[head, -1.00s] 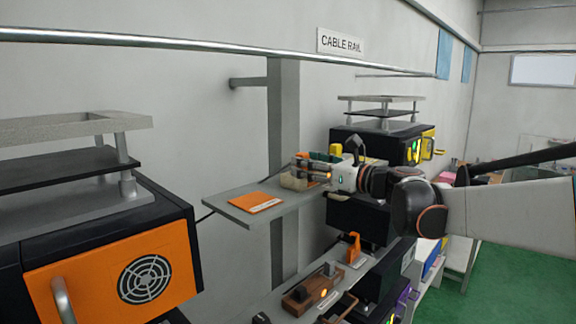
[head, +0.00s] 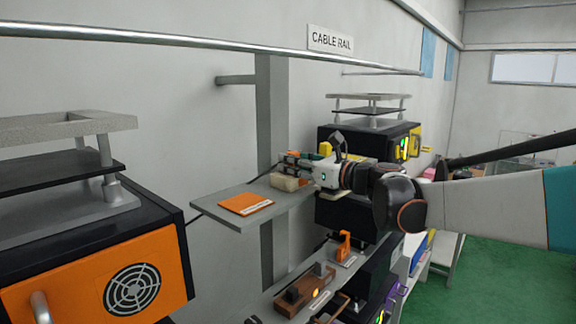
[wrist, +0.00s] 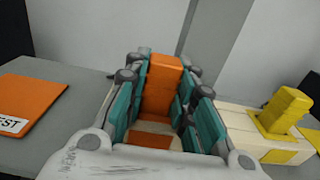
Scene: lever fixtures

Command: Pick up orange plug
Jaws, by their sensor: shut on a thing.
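The orange plug (wrist: 165,85) stands upright between the teal-padded fingers of my gripper (wrist: 160,100) in the wrist view. The fingers are shut on its sides. In the head view my gripper (head: 298,161) is above a cream block (head: 286,183) on a grey shelf, and a bit of orange plug (head: 290,153) shows at the fingers. An orange patch (wrist: 150,141) shows below the plug in the wrist view. I cannot tell whether the plug's lower end is clear of the block.
A yellow plug (wrist: 285,112) stands on the cream block right of my gripper. A flat orange card (head: 246,203) lies on the grey shelf (head: 212,203). The wall and a grey post (head: 270,110) are behind. An orange-fronted machine (head: 95,285) is at lower left.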

